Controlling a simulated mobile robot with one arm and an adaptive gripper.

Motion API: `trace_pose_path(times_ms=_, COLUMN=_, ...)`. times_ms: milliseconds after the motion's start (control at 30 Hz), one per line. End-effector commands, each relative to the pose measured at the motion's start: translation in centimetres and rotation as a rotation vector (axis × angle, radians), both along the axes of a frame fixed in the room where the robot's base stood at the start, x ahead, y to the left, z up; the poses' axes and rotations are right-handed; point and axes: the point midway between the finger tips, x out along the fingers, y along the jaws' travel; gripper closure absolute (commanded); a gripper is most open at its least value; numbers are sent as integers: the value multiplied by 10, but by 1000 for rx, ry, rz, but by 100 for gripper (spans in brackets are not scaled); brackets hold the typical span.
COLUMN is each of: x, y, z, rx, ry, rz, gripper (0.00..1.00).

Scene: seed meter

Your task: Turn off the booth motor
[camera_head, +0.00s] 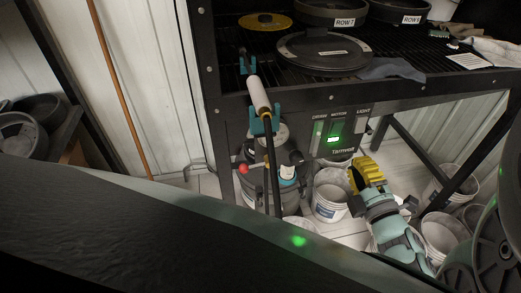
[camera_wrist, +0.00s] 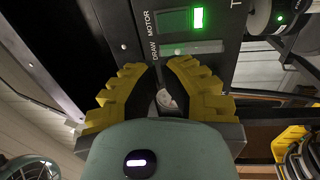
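The booth's control panel (camera_head: 338,138) is on the front of the dark metal bench, with switches labelled MOTOR and LIGHT and a third at the left. A green light (camera_head: 333,139) glows in the panel's middle, below the MOTOR label. In the wrist view the MOTOR switch (camera_wrist: 172,22) shows green beside a bright green light (camera_wrist: 198,18), and a second switch (camera_wrist: 192,49) lies nearer my fingers. My gripper (camera_head: 362,163), with yellow ribbed fingers, is just below and right of the panel. Contact with the panel cannot be told.
A hose with a white handle (camera_head: 259,95) hangs in a teal holder left of the panel. A vacuum canister (camera_head: 285,170) and white buckets (camera_head: 330,200) stand below. Round pans (camera_head: 324,52) sit on the bench top. A bench leg (camera_head: 400,145) is right of the panel.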

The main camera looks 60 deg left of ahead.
Motion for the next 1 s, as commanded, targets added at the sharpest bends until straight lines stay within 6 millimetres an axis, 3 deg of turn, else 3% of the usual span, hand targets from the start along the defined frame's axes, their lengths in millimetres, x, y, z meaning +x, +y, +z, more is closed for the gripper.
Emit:
trace_pose_path(times_ms=133, x=9, y=30, z=7, rx=4, ry=-1, rz=10, gripper=100)
trace_pose_path(times_ms=500, x=33, y=85, z=13, rx=2, ry=0, rz=6, gripper=100)
trace_pose_path(times_ms=700, x=40, y=102, z=15, rx=1, ry=-1, rz=6, gripper=100)
trace_pose_path(times_ms=1000, x=42, y=108, z=13, rx=-2, ry=1, rz=7, gripper=100)
